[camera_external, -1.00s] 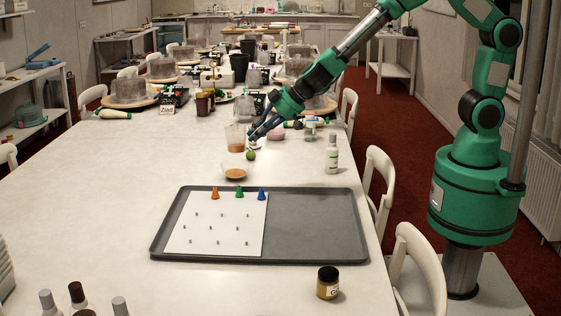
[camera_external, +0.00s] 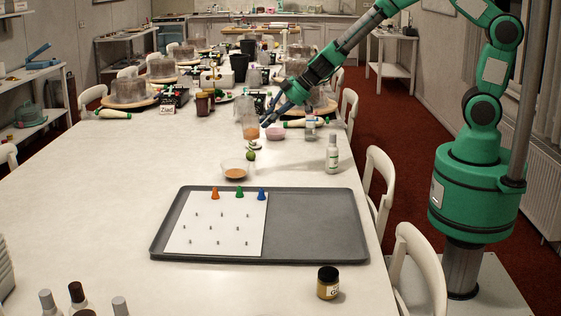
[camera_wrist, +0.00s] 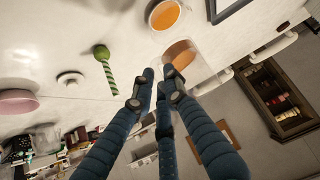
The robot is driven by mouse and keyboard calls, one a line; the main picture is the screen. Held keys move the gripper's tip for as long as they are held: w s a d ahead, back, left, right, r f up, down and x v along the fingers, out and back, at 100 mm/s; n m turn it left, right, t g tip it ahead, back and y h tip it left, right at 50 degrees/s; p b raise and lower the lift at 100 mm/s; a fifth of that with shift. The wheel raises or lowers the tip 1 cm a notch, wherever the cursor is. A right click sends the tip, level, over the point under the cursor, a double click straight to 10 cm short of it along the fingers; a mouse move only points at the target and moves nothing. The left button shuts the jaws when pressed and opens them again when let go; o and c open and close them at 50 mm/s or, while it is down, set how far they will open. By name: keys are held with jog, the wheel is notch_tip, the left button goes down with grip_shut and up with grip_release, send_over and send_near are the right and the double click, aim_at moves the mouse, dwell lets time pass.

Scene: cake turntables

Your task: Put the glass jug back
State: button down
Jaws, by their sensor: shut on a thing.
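The glass jug (camera_external: 250,131) is clear, with orange-brown liquid low inside it. It stands out at the centre of the external view, behind the small glass bowl (camera_external: 237,171) of similar liquid. My gripper (camera_external: 264,122) is at the jug's right side, shut on it. In the wrist view the jug (camera_wrist: 184,54) shows just beyond my fingertips (camera_wrist: 159,76), and its gripped part is partly hidden by them. I cannot tell whether its base touches the table.
A white bottle (camera_external: 332,155) stands to the right. A grey tray (camera_external: 315,225) lies in front.

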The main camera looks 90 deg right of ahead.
jog(key=s+d+n+y+p, duration=0.2)
jog(key=s+d+n+y, duration=0.15)
jog(key=s+d, duration=1.5)
jog(key=shift+h, duration=0.35)
jog(key=f, duration=0.1)
jog(key=w+f, duration=0.1)
jog(key=f, duration=0.1)
jog(key=d+f, duration=0.1)
jog(key=shift+w+f, duration=0.25)
jog(key=shift+w, duration=0.1)
jog(key=shift+f+b, duration=0.85)
jog(key=shift+f, duration=2.25)
jog(key=shift+f, duration=0.15)
jog(key=shift+f+b, duration=0.4)
jog(key=shift+f, duration=1.35)
jog(key=shift+f, duration=0.1)
